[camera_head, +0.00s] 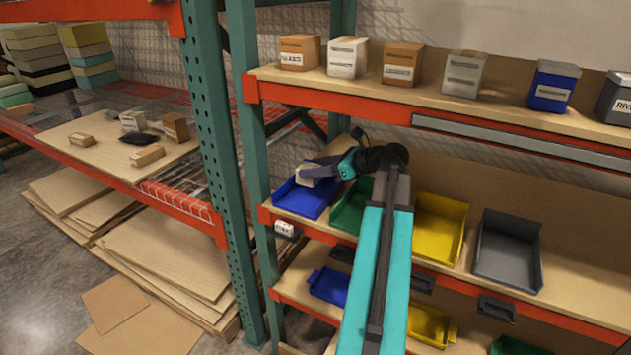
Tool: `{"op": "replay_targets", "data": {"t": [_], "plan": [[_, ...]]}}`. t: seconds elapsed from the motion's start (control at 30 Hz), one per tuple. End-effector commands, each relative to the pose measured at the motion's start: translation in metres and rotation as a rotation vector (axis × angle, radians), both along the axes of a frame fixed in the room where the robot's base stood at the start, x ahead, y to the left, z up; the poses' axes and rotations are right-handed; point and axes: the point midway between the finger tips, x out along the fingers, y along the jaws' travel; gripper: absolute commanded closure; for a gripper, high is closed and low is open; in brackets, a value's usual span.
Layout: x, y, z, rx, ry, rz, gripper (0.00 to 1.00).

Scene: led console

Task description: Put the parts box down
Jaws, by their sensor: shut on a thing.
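A small pale box (308,181), which looks like the parts box, is at or just above the blue bin (298,204) on the middle shelf. My gripper (318,172) is shut on this box. My arm reaches in from the front and bends left at the shelf. The gripper's fingers and part of the box are hard to make out, and I cannot tell whether the box touches the bin floor.
Right of the blue bin stand a green bin (349,213), a yellow bin (437,228) and a grey bin (508,250). Several boxes line the upper shelf (400,98) above the arm. A green rack post (247,110) stands close on the left.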

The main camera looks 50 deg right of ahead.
Motion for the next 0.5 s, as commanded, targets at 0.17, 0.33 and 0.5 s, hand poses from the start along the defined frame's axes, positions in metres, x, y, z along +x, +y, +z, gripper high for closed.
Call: {"op": "replay_targets", "data": {"t": [0.17, 0.33, 0.5], "plan": [[-0.0002, -0.0003, -0.0108, 0.001, -0.001, -0.001, 0.77], [-0.0002, -0.0008, -0.0122, 0.0, -0.001, -0.002, 0.77], [-0.0004, -0.001, -0.0122, 0.0, -0.001, -0.002, 0.77]]}}
